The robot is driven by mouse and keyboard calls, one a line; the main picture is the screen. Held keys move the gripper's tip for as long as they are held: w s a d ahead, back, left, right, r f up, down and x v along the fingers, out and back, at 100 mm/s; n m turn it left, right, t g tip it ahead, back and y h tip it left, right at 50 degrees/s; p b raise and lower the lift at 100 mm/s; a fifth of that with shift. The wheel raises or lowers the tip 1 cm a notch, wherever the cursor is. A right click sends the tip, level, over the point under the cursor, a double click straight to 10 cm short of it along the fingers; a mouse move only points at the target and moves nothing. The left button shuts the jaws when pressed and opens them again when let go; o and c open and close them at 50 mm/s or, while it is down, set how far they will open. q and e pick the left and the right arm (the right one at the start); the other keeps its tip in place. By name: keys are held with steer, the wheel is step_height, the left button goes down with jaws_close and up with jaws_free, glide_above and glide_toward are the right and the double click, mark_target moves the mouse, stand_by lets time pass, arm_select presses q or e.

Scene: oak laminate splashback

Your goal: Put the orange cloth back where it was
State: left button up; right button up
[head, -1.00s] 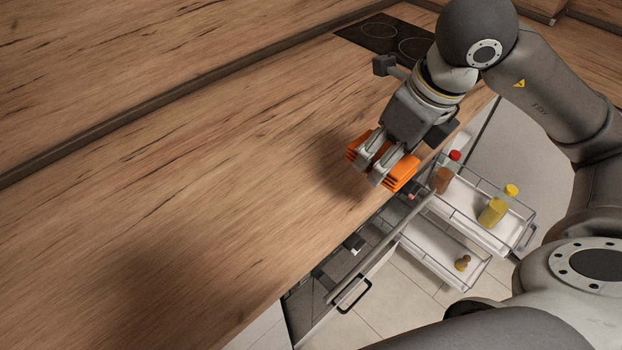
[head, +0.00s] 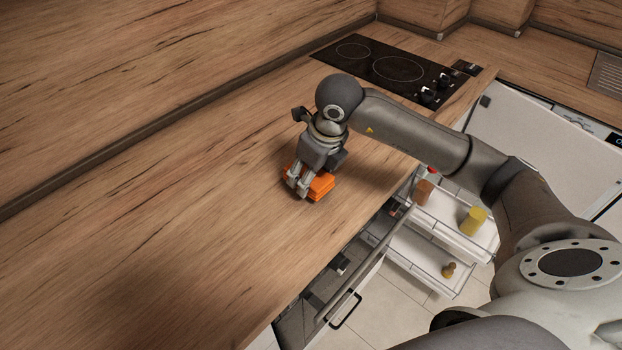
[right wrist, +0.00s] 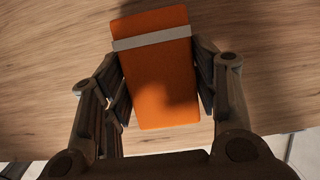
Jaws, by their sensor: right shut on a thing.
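The orange cloth (head: 321,184) is a folded, layered block, held low at the wooden worktop (head: 200,230). In the right wrist view the cloth (right wrist: 160,85) shows a flat orange face with a pale grey band across its far end. My right gripper (head: 298,186) is shut on it, with one finger on each long side in the right wrist view (right wrist: 163,90). Whether the cloth's underside touches the worktop, I cannot tell. My left gripper is out of view.
A black hob (head: 385,68) lies at the back of the worktop. Below the front edge a pull-out rack (head: 440,262) stands open, holding a yellow container (head: 473,221) and other bottles. A door with a dark handle (head: 345,311) stands open nearer. The worktop left of the cloth is bare.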

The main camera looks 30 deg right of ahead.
step_height(320, 180, down, 3)
steer(key=shift+s+r+p, duration=0.1)
steer(key=shift+r+p, duration=0.1)
steer(key=shift+p, duration=0.15)
steer(key=shift+f, duration=0.1)
steer(key=shift+f+b, duration=0.25)
steer(key=shift+b, duration=0.15)
steer(key=o, duration=0.8)
steer(key=shift+s, duration=0.1)
steer(key=shift+o, duration=0.5)
